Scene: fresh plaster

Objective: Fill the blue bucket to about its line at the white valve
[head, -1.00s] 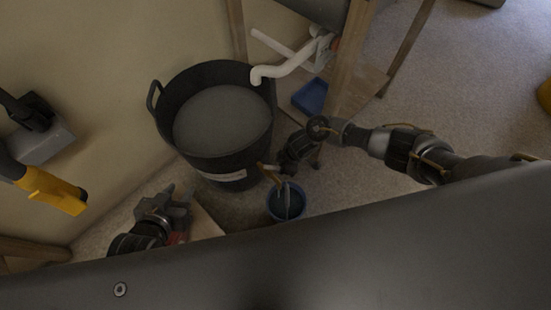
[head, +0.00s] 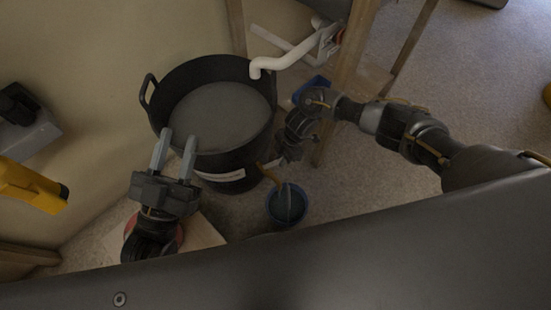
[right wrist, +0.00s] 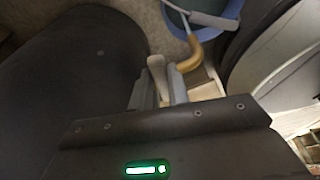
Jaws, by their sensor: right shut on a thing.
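My right gripper (right wrist: 160,82) is shut on a pale lever (right wrist: 157,66), which seems to be the white valve, beside the spout. The bucket's line and fill level cannot be made out. My left gripper (head: 175,148) is open and empty in front of the tub's near left rim.
Grey liquid (head: 222,112) fills much of the tub. A white pipe (head: 285,58) ends above its far rim. A wooden stand (head: 346,90) and a blue tray (head: 312,88) are behind my right arm. A yellow-handled tool (head: 30,186) is at the left. Carpet is free at the right.

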